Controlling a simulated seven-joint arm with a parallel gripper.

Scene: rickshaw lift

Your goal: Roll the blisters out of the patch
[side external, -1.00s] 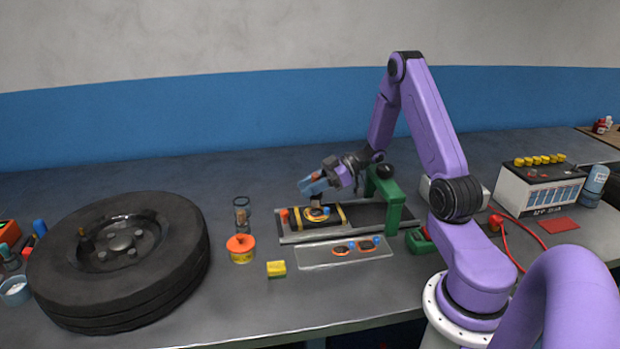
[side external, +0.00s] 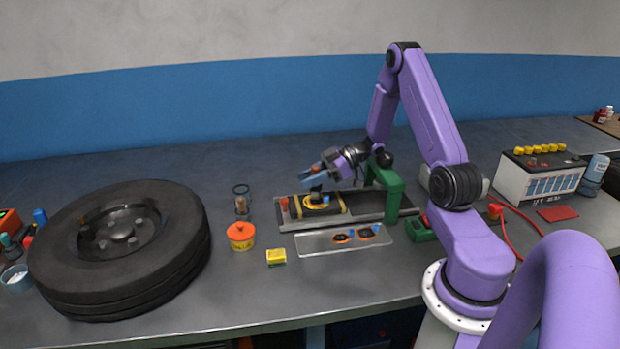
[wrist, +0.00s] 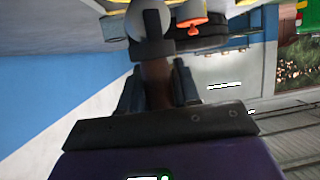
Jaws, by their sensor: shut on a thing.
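My gripper (side external: 314,182) is above the patch, shut on a roller tool. In the wrist view its brown handle (wrist: 156,82) stands between the two fingers, with a round grey wheel (wrist: 148,18) at its far end. The patch (side external: 323,204), yellow-orange rimmed with a dark middle, lies on a black strip (side external: 300,206) on the metal plate. The dark lower end of the tool is at or just above the patch; I cannot tell if it touches. Part of the patch is hidden by the tool, and no blisters can be made out.
A green clamp frame (side external: 387,190) stands right of the patch. In front lies a clear tray (side external: 318,245) with two orange-rimmed patches. An orange-lidded tin (side external: 240,236), a yellow block (side external: 276,256), a large tyre (side external: 190,225) and a battery (side external: 540,180) stand around.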

